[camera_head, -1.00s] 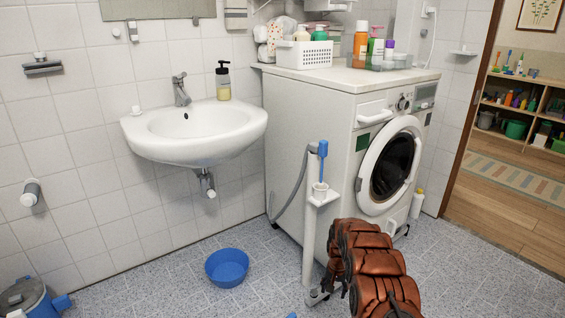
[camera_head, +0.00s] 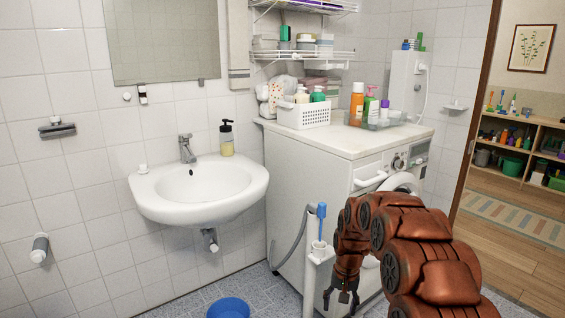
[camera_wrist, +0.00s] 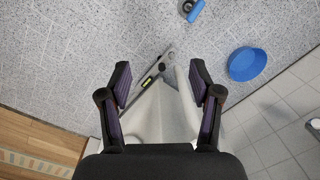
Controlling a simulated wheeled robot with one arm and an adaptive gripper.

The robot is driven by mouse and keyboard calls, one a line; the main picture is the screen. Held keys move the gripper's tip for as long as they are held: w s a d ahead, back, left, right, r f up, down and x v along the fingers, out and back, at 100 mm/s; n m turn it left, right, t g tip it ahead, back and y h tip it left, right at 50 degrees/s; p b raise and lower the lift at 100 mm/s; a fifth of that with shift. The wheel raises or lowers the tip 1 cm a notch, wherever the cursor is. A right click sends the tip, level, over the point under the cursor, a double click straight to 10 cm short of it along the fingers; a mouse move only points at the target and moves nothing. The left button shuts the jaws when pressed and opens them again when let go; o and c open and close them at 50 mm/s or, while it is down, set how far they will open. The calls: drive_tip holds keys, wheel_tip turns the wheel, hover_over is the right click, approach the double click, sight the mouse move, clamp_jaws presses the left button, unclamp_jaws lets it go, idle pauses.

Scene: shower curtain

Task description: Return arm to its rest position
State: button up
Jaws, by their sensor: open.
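My arm, in brown-orange covers, rises from the lower right in the head view and bends over. My gripper (camera_head: 341,297) hangs at its end, pointing down, in front of the washing machine (camera_head: 312,180). It is right of the white stand (camera_head: 318,265) that holds a blue-handled brush (camera_head: 321,215). In the wrist view my gripper (camera_wrist: 160,85) has its two dark fingers spread wide apart with nothing held between them. A pale post-like shape and the tiled floor show beyond the fingers. No shower curtain is in view.
A white sink (camera_head: 197,190) hangs on the tiled wall. A blue basin (camera_head: 228,308) is on the floor; it also shows in the wrist view (camera_wrist: 247,64). Bottles and a white basket (camera_head: 303,114) stand on the machine. A doorway with wooden floor (camera_head: 510,252) is at right.

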drive_tip(key=s+r+n+p, duration=0.1)
drive_tip(key=s+r+p, duration=0.5)
drive_tip(key=s+r, duration=0.55)
drive_tip(key=s+r+p, duration=0.5)
drive_tip(key=s+r, duration=0.3)
drive_tip(key=r, duration=0.7)
drive_tip(key=s+r+p, duration=0.3)
drive_tip(key=s+r, duration=0.1)
drive_tip(key=s, duration=0.3)
drive_tip(key=s+d+r+n+p, duration=0.1)
drive_tip(key=s+r+p, duration=0.3)
drive_tip(key=s, duration=0.4)
drive_tip(key=s+d+r+g+p, duration=0.1)
drive_tip(key=s+r+p, duration=0.3)
drive_tip(key=s, duration=0.3)
drive_tip(key=shift+s+h, duration=0.2)
drive_tip(key=shift+h, duration=0.2)
drive_tip(key=shift+r, duration=0.1)
drive_tip(key=shift+c, duration=0.3)
